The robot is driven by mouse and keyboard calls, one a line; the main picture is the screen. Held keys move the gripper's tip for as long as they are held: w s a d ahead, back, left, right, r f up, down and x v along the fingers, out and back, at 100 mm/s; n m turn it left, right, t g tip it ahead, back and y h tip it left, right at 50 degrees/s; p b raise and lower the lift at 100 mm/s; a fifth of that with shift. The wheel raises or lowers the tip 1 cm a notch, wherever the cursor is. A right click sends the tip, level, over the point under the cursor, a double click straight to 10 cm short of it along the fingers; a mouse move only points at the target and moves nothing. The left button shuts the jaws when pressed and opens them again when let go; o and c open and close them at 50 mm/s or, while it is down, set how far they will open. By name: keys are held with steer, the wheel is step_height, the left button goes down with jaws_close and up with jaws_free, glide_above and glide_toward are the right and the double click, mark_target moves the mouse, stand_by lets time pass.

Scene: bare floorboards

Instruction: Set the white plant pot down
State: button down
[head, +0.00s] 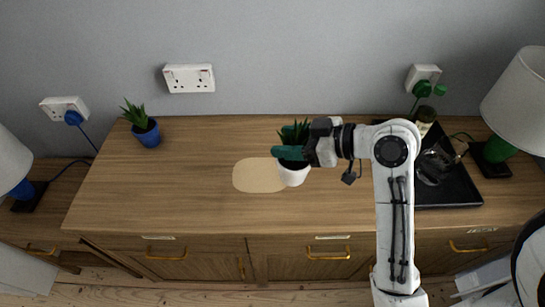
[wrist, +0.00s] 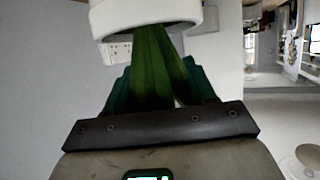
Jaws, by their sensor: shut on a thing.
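The white plant pot (head: 293,174) with a spiky green plant is upright over the wooden cabinet top, at the right edge of a beige oval mat (head: 254,176). My gripper (head: 291,144), with teal fingers, is shut on the potted plant near the pot's rim. I cannot tell whether the pot's base touches the cabinet top. In the wrist view the white pot (wrist: 146,14) shows upside down at the top, with its leaves between the fingers of my gripper (wrist: 158,85). My fingers hide part of the rim and leaves.
A blue pot (head: 147,134) with a plant stands at the back left of the cabinet top (head: 190,195). A black tray (head: 455,190) with a glass jug (head: 433,165) and a jar (head: 425,117) is at the right. Lamps stand at both sides.

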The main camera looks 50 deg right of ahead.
steer(key=shift+w+d+f+b, duration=0.2)
steer(key=shift+w+f+b, duration=0.25)
steer(key=shift+b, duration=0.15)
steer(key=w+d+f+b, duration=0.1)
steer(key=w+d+f, duration=0.2)
steer(key=w+f, duration=0.3)
steer(key=shift+f+b, duration=0.35)
steer(key=shift+f, duration=1.25)
steer(key=shift+w+f, duration=0.1)
steer(key=shift+f, duration=0.05)
steer(key=shift+c, duration=1.9)
jaws_free()
